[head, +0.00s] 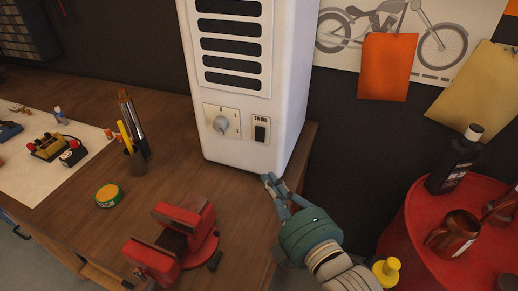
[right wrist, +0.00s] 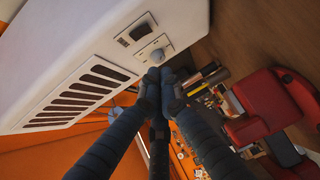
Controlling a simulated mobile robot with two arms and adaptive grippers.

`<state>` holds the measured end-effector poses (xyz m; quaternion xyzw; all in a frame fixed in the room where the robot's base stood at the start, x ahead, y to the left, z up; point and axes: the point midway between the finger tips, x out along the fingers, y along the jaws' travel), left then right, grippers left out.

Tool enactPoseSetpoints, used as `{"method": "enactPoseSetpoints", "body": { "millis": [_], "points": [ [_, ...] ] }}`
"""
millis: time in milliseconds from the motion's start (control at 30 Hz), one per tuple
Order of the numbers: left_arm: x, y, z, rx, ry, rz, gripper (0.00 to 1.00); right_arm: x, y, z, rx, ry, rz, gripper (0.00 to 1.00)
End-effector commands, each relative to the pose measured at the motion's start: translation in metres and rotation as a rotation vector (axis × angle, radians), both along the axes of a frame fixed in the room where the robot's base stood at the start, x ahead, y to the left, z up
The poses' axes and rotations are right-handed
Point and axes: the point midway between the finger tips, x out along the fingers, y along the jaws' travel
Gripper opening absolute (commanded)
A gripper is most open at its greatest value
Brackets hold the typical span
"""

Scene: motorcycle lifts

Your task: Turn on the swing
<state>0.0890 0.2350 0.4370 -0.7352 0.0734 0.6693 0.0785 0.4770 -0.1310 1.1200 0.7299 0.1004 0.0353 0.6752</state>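A tall white appliance (head: 236,150) with dark slots stands on the wooden bench. Low on its front is a black rocker switch (head: 261,131) under the word SWING, with a round grey knob (head: 221,124) to its left. In the right wrist view the switch (right wrist: 139,31) and knob (right wrist: 158,54) show sideways near the fingertips. My right gripper (head: 271,179) is in front of the appliance, below the switch in the head view and apart from it. Its fingertips are together in the right wrist view (right wrist: 160,78), with nothing seen between them. My left gripper is out of view.
A red vise (head: 172,240) stands on the bench front. A pen holder (head: 136,160) and a green-yellow tin (head: 108,195) are to the left. A red round table (head: 400,235) with a dark bottle (head: 454,160) is at right. The bench between vise and appliance is clear.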

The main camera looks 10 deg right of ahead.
Motion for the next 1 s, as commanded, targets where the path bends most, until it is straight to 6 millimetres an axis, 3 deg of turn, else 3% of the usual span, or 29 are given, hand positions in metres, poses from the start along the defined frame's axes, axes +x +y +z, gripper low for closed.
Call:
{"method": "enactPoseSetpoints", "body": {
  "millis": [167, 533, 600, 800, 1000],
  "points": [
    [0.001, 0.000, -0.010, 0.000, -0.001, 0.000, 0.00, 0.022, 0.004, -0.002, 0.003, -0.006, -0.002, 0.00],
    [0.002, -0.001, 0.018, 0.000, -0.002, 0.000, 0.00, 0.098, 0.020, -0.005, 0.002, -0.001, 0.000, 0.00],
    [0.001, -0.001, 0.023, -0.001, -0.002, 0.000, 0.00, 0.108, 0.010, -0.006, -0.002, 0.000, -0.002, 0.00],
    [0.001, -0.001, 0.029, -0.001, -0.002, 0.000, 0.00, 0.124, -0.001, -0.011, -0.001, -0.001, 0.000, 0.00],
    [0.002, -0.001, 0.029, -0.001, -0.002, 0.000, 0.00, 0.128, -0.003, -0.012, 0.001, -0.001, 0.001, 0.00]
  ]
}}
